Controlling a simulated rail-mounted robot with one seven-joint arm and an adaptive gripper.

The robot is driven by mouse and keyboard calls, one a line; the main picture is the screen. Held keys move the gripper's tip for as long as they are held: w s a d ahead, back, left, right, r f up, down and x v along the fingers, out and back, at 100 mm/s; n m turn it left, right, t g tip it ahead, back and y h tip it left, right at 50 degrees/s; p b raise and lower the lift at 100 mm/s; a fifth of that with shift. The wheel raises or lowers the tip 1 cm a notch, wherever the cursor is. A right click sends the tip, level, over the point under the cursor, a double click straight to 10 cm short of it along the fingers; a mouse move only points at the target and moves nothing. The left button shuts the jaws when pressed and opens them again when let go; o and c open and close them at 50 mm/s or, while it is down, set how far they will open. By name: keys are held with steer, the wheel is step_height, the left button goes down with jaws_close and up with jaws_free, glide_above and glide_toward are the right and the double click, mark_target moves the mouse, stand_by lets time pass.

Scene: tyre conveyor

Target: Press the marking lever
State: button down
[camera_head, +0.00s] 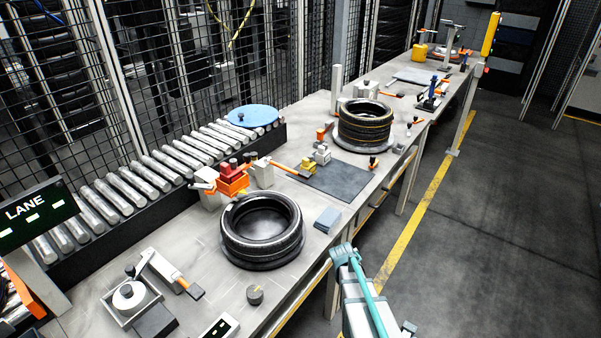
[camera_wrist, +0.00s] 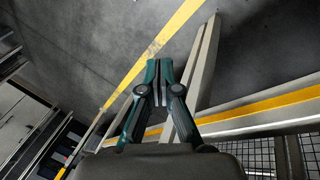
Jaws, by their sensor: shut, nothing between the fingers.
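In the head view, a lever with a pale arm and orange grip (camera_head: 193,289) stands at the front left of the bench, beside a white roll. Another lever has an orange arm (camera_head: 276,166) beside a red and orange block (camera_head: 233,179), behind the near tyre (camera_head: 262,230). I cannot tell for sure which is the marking lever. My gripper (camera_wrist: 160,72) is shut and empty in the wrist view, pointing over the floor and a bench edge. It is apart from both levers. No lever shows in the wrist view.
A roller conveyor (camera_head: 150,177) with a blue disc (camera_head: 252,116) runs along the bench's back. A second tyre stack (camera_head: 365,122) stands farther along, past a dark mat (camera_head: 340,180). A grey block (camera_head: 328,219) and a dark knob (camera_head: 255,294) lie near the front edge. The right-hand floor is clear.

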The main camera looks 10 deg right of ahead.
steer(key=w+d+r+m+t+h+b, duration=0.1)
steer(key=w+d+r+t, duration=0.15)
steer(key=w+r, duration=0.65)
steer(key=w+d+r+t+h, duration=0.2)
steer(key=w+d+r, duration=0.2)
steer(key=w+r, duration=0.5)
steer(key=w+a+r+m, duration=0.1)
steer(key=a+r+m, duration=0.2)
steer(key=a+r, duration=1)
steer(key=w+a+r+m, duration=0.2)
steer(key=a+r+m, duration=0.1)
steer(key=a+r, duration=1)
steer(key=shift+w+a+m+t+y+p, duration=0.3)
steer(key=shift+a+t+y, duration=0.1)
steer(key=shift+a, duration=0.2)
steer(key=shift+d, duration=0.1)
